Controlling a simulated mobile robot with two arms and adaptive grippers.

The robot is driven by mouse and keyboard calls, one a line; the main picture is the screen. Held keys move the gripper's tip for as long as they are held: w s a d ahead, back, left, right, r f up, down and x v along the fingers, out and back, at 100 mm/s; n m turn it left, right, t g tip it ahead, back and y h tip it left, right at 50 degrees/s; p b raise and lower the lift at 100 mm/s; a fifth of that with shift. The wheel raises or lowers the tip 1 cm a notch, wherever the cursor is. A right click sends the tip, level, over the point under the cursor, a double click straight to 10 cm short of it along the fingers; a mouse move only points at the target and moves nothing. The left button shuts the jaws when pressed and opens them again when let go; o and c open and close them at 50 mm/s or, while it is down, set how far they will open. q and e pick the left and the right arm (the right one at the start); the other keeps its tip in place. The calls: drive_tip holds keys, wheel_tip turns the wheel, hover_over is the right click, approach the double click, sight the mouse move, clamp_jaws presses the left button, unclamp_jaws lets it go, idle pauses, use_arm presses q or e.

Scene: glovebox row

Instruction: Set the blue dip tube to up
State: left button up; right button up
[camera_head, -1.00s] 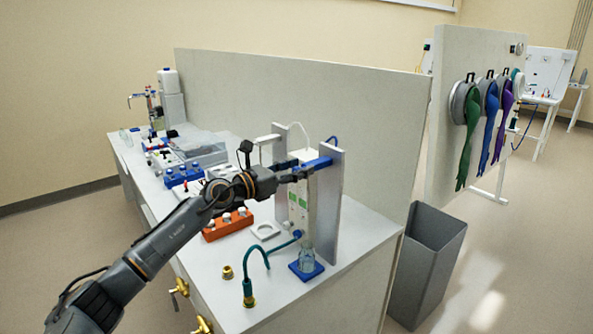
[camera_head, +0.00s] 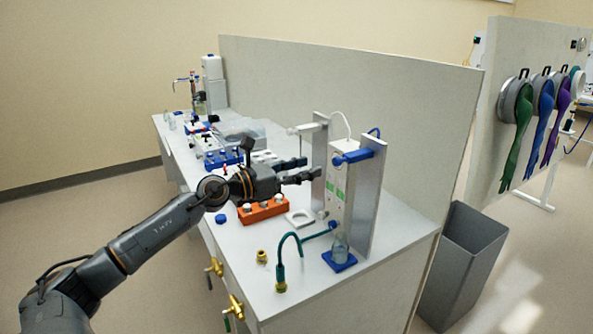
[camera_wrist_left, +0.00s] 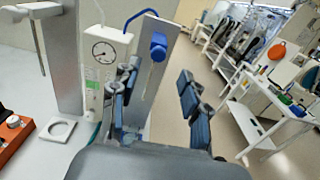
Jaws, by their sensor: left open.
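The blue dip tube (camera_head: 352,157) is a blue arm near the top of the right-hand metal post. In the head view it points left, close to level. In the left wrist view its blue head (camera_wrist_left: 158,46) shows against the post with a thin rod hanging below it. My left gripper (camera_head: 313,167) is open and empty, left of the blue arm with a small gap. In the left wrist view its two fingers (camera_wrist_left: 158,100) stand apart, with the blue head beyond and above the space between them. My right gripper is not in view.
A white box with a gauge (camera_wrist_left: 105,52) stands between the posts. A glass bottle on a blue base (camera_head: 340,259), a curved green tube (camera_head: 281,262) and an orange rack (camera_head: 263,211) are below. A grey partition (camera_head: 350,100) closes the back.

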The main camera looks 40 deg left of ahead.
use_arm(q)
drive_tip(key=shift+v, duration=1)
